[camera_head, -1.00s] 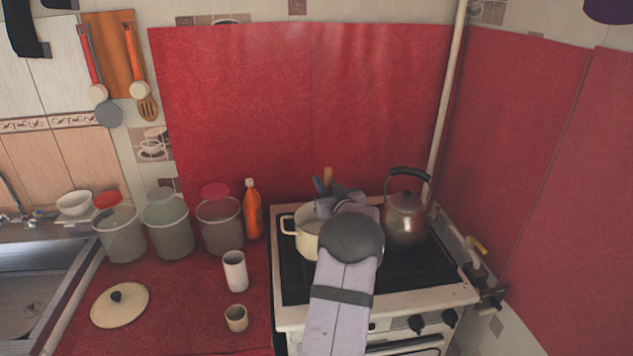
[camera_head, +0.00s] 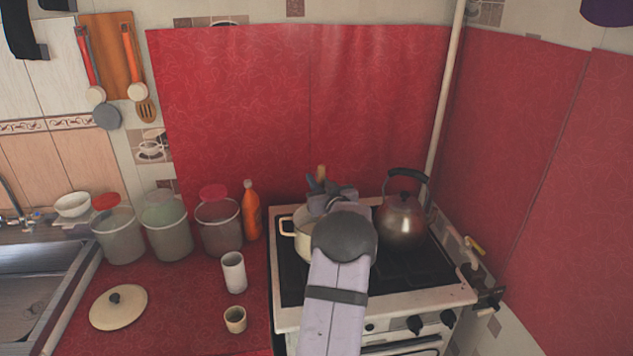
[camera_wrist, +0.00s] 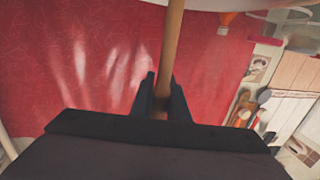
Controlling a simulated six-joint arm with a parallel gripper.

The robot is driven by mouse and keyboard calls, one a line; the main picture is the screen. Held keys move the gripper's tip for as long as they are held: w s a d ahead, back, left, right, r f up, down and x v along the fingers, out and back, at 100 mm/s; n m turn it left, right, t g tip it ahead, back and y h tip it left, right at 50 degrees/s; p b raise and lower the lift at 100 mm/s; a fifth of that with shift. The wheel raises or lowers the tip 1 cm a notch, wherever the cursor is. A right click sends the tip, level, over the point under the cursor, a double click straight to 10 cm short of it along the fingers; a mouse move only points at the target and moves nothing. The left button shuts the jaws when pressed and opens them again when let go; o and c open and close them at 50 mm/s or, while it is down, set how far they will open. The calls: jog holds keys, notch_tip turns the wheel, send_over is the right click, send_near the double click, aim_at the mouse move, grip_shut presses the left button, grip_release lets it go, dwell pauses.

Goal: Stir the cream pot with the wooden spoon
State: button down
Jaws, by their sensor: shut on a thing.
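The cream pot (camera_head: 301,238) stands on the stove, its handle to the left; my arm hides much of it. My gripper (camera_head: 318,186) is above the pot. The wooden spoon (camera_head: 321,171) shows only as a short tip of handle above the gripper. In the wrist view my gripper (camera_wrist: 161,100) is shut on the spoon's handle (camera_wrist: 174,40), which runs between the two dark fingers toward the pale pot rim (camera_wrist: 200,3) at the top edge. The spoon's lower end and the pot's inside are hidden.
A metal kettle (camera_head: 402,220) stands close to the right of the pot on the stove (camera_head: 430,270). An orange bottle (camera_head: 251,210), a white cup (camera_head: 233,272), a small cup (camera_head: 235,319) and a cream lid (camera_head: 119,307) are on the red counter to the left.

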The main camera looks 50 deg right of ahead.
notch_tip(320, 180, up, 10)
jog(key=p, duration=0.7)
jog(key=shift+r, duration=0.2)
jog(key=shift+p, duration=0.3)
dwell(0.9)
notch_tip(320, 180, up, 5)
jog(key=p, duration=0.4)
dwell(0.5)
